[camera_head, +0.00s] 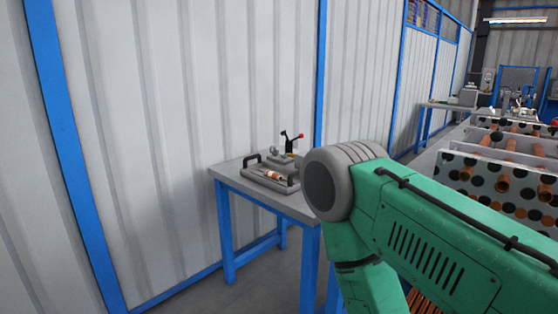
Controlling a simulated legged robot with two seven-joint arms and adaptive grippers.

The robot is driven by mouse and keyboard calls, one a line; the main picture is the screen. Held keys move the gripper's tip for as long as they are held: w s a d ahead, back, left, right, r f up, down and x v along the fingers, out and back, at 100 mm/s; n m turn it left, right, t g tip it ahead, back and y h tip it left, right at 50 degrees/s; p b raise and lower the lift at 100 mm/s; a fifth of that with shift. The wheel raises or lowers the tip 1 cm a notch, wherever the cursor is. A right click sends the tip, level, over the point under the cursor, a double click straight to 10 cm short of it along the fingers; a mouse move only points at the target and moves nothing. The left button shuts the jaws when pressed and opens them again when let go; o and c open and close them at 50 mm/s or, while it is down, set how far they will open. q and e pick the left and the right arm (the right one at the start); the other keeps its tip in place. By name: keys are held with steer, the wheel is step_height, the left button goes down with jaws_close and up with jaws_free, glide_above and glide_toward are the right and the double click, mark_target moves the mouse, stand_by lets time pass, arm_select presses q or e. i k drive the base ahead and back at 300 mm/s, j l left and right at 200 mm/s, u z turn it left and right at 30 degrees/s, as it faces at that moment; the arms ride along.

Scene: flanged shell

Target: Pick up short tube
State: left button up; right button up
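Neither gripper is in view; a large green and grey arm link of mine fills the lower right and hides part of the scene. A small copper-coloured piece (273,176) lies on a grey fixture plate (262,184) with dark handles, on the small table at centre. Several copper-coloured tubes (503,188) show in the perforated white shell plates (470,176) at right. I cannot tell from this view which piece is the short tube.
The small table (229,171) has a grey top and blue legs and stands by a corrugated wall with blue posts. A toggle clamp with a red knob (300,136) stands at its back. Another table (447,105) is farther off. Floor at lower left of the table is clear.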

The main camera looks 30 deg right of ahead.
mark_target(271, 176)
steer(key=i+j+z, duration=0.15)
steer(key=i, duration=0.3)
steer(key=i+j+z, duration=0.15)
steer(key=i, duration=0.3)
steer(key=i+j+z, duration=0.15)
steer(key=i, duration=0.3)
